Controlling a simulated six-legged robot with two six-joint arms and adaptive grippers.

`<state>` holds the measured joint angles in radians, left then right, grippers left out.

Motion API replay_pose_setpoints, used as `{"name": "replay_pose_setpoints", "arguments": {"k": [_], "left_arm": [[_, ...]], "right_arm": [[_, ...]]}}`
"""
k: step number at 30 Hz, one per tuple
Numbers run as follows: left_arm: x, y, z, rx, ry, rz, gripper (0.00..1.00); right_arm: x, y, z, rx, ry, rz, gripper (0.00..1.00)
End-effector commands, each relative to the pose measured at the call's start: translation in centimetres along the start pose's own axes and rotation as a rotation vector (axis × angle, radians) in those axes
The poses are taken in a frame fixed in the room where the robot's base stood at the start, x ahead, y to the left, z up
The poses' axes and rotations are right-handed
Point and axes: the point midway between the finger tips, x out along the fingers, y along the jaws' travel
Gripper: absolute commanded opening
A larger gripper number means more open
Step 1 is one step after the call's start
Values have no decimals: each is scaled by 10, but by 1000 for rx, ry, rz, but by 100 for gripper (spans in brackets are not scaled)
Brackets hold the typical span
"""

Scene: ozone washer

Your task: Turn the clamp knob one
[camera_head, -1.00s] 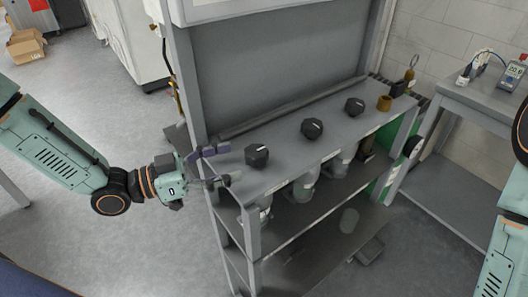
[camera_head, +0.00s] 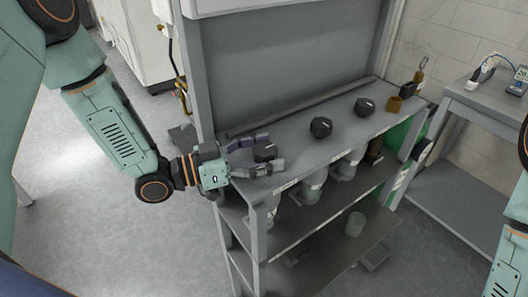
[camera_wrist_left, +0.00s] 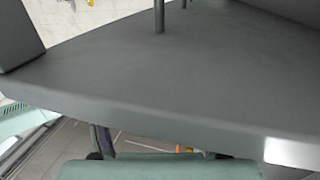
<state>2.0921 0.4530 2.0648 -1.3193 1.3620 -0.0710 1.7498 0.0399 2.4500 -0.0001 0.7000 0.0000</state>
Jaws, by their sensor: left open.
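Three black faceted knobs stand in a row on the grey top shelf of the washer bench: a left knob (camera_head: 265,151), a middle knob (camera_head: 321,127) and a right knob (camera_head: 364,106), each with a light mark. I cannot tell from the pictures which one is knob one. My left gripper (camera_head: 273,152) is open at the left knob, one finger behind it and one in front. I cannot tell whether the fingers touch it. The left wrist view shows a grey surface and no knob. My right gripper is out of view; only part of that arm shows.
A brass-coloured cup (camera_head: 394,104) stands at the right end of the shelf. Clear jars (camera_head: 312,187) hang below its front edge. A grey upright post (camera_head: 190,75) rises close behind my left gripper. A side table (camera_head: 490,108) with a meter (camera_head: 518,80) stands at right.

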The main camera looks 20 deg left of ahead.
Motion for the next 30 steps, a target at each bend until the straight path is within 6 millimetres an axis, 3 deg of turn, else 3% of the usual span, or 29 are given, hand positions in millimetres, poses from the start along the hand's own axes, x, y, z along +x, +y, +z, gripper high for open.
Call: {"name": "replay_pose_setpoints", "arguments": {"k": [7, 26, 30], "left_arm": [[0, 0, 0, 0, 0, -1, 68], [0, 0, 0, 0, 0, 0, 14], [0, 0, 0, 0, 0, -1, 13]], "right_arm": [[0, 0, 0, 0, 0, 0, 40], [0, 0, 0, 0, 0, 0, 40], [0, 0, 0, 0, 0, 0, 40]]}}
